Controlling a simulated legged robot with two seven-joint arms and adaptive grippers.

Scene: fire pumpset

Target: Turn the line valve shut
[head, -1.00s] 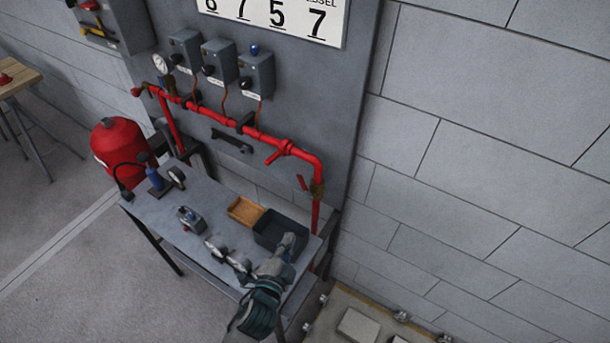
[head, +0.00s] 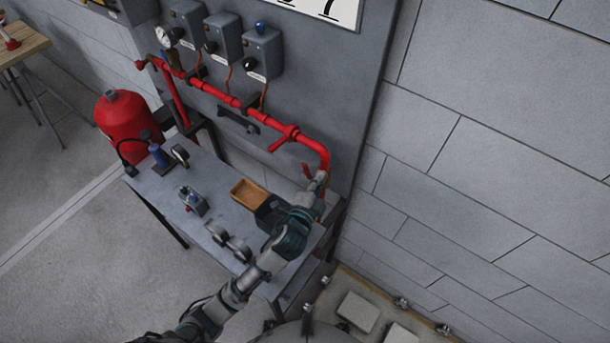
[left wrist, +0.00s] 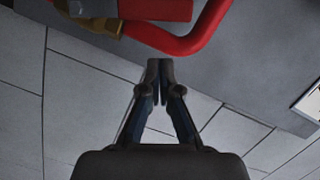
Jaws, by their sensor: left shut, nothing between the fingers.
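A red lever (head: 307,171) stands beside the lower bend of the red pipe, at the valve on the downward run. In the head view my left gripper (head: 321,177) is at this valve and covers most of its body. In the left wrist view a brass fitting (left wrist: 97,25) and a bent red bar (left wrist: 185,42) show above my left gripper (left wrist: 160,62). Its fingertips are together and empty, a little apart from the red bar in the picture. Another red handle (head: 279,142) sits on the sloping pipe. My right gripper is not in view.
The red pipe (head: 232,101) runs along a grey panel under several switch boxes (head: 262,52). Below, a bench (head: 217,200) holds a wooden tray (head: 247,193), a dark bin (head: 267,207), and gauges (head: 227,240). A red tank (head: 124,124) stands left.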

